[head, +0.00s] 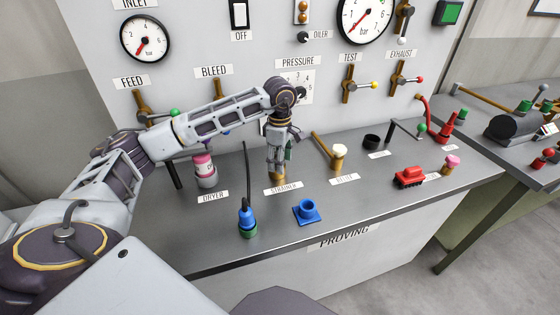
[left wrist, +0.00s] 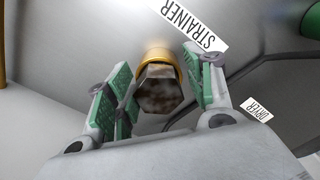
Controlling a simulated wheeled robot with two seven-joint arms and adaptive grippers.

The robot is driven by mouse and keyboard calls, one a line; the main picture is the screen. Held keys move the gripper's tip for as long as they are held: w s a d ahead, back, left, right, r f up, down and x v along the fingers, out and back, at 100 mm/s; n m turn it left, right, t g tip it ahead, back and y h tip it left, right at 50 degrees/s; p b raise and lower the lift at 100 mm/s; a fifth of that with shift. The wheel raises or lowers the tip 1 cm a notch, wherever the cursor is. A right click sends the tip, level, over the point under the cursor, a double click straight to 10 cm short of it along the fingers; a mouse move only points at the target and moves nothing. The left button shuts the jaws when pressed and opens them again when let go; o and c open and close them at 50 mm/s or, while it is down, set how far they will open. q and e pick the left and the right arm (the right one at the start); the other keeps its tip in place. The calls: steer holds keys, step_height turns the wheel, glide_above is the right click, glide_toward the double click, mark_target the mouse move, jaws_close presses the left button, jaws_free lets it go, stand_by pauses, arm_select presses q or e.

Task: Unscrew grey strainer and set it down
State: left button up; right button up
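The grey strainer (left wrist: 160,92) shows in the left wrist view as a dull grey-brown hexagonal piece in a brass-coloured ring (left wrist: 157,58), by the STRAINER label. In the head view the brass fitting (head: 277,177) stands on the bench, and my gripper hides the strainer's top. My left gripper (head: 280,152) points down over it. In the left wrist view, its green finger pads (left wrist: 160,80) stand on either side of the hexagonal piece, with narrow gaps that look open. Contact is hard to judge. My right gripper is not in view.
A blue-green fitting with a hose (head: 247,219) and a blue socket block (head: 308,211) stand in front. The pink-topped dryer (head: 205,172) is left, a white-topped brass valve (head: 338,155) right. A red block (head: 409,177) lies farther right. The front bench strip is mostly clear.

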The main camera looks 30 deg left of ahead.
arm_select(q)
steer(key=shift+m+b, duration=0.85)
steer(key=shift+m, duration=2.65)
steer(key=shift+m+b, duration=0.75)
steer(key=shift+m, duration=2.45)
steer(key=shift+c, duration=0.3)
steer(key=shift+s+a+r, duration=0.1)
steer(key=c, duration=0.8)
steer(key=shift+o, duration=0.2)
